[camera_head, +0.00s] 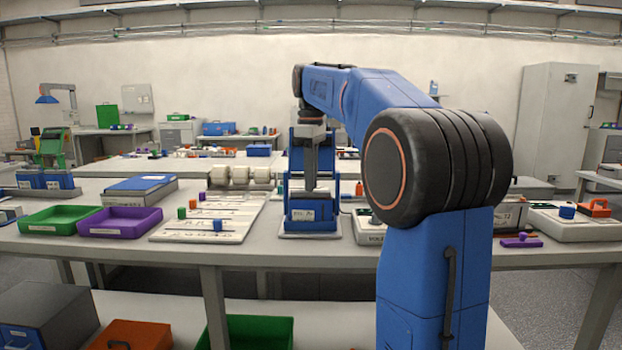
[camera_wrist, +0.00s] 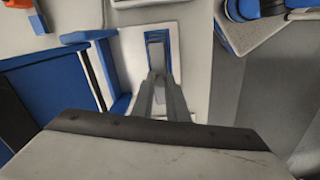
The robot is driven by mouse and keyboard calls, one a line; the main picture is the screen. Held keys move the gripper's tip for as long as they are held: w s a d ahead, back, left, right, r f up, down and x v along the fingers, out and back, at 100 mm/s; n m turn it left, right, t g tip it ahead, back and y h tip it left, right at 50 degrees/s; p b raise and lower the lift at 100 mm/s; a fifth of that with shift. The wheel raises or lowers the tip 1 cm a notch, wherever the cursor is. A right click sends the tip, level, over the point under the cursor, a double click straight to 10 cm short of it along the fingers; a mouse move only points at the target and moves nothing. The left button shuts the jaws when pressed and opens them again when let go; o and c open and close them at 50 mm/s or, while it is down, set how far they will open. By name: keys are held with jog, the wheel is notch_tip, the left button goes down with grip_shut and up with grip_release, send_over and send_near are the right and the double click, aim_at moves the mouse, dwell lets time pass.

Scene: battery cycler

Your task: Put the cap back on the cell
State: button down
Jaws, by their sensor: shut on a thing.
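My gripper (camera_head: 310,187) points down, just above or inside the blue station (camera_head: 310,212) on the bench. In the wrist view its two grey fingers (camera_wrist: 158,80) are close together, over a pale base plate (camera_wrist: 190,55) with blue parts around it. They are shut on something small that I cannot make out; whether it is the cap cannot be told. I cannot pick out the cell for certain. Small coloured pieces stand on a white board to the left, among them a purple one (camera_head: 202,196) and a blue one (camera_head: 217,224).
A green tray (camera_head: 60,229) and a purple tray (camera_head: 120,232) sit at the bench's left. White rolls (camera_head: 240,175) stand behind the white board (camera_head: 190,237). A purple piece (camera_head: 521,242) lies at the right. The blue station's upright stands close beside my gripper.

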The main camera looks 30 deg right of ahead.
jog(key=c, duration=1.2)
grip_release()
jog(key=shift+r, duration=3.5)
grip_shut()
jog(key=shift+f, duration=2.8)
